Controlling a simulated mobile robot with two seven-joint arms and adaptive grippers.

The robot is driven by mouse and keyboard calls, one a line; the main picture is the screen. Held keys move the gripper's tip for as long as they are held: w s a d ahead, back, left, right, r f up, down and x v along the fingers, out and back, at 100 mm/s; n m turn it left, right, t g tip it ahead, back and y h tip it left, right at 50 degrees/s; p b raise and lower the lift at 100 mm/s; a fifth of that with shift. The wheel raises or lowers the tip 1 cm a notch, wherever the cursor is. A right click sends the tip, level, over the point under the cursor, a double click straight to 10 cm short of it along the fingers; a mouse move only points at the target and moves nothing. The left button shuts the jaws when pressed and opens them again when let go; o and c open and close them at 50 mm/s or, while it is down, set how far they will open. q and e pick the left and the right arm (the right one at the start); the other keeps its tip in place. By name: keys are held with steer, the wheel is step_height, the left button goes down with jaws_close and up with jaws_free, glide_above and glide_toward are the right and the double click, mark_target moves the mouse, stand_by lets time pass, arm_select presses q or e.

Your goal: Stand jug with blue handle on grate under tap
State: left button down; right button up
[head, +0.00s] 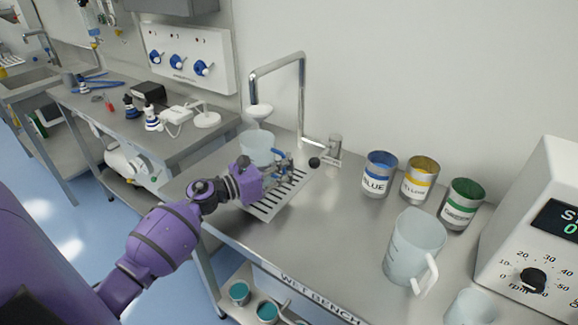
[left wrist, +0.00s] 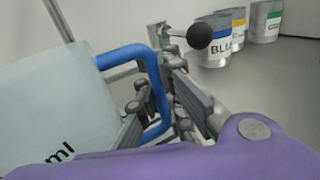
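The jug with the blue handle (head: 257,147) is a pale translucent vessel at the grate under the tap in the head view. Its body (left wrist: 50,110) and blue handle (left wrist: 140,60) fill the left part of the left wrist view. My left gripper (head: 282,168) has its fingers (left wrist: 160,108) on either side of the handle and looks closed around it. The slotted grate (head: 268,208) shows below the gripper. The tap (head: 302,85) arches over the jug. The jug's base is hidden by my gripper, so I cannot tell whether it touches the grate. My right gripper is out of view.
A white-handled jug (head: 413,246) stands on the bench to the right. Blue (head: 379,174), yellow (head: 419,178) and green (head: 461,204) labelled cans stand along the wall. A dial instrument (head: 535,245) is at far right. The bench between grate and white-handled jug is clear.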

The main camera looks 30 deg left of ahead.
arm_select(q)
steer(key=shift+f, duration=0.25)
steer(key=c, duration=1.9)
jaws_free()
steer(key=shift+r, duration=0.1)
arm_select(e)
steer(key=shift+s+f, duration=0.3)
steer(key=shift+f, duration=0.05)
arm_select(q)
steer(key=shift+r, duration=0.1)
steer(key=shift+s+a+r, duration=0.1)
steer(key=shift+s+a, duration=0.05)
steer(key=shift+s, duration=0.05)
steer(key=b+v, duration=0.2)
steer(key=v, duration=0.8)
steer(key=shift+s+a, duration=0.1)
steer(key=shift+s, duration=0.2)
steer(key=shift+s+a, duration=0.25)
steer(key=shift+s, duration=0.15)
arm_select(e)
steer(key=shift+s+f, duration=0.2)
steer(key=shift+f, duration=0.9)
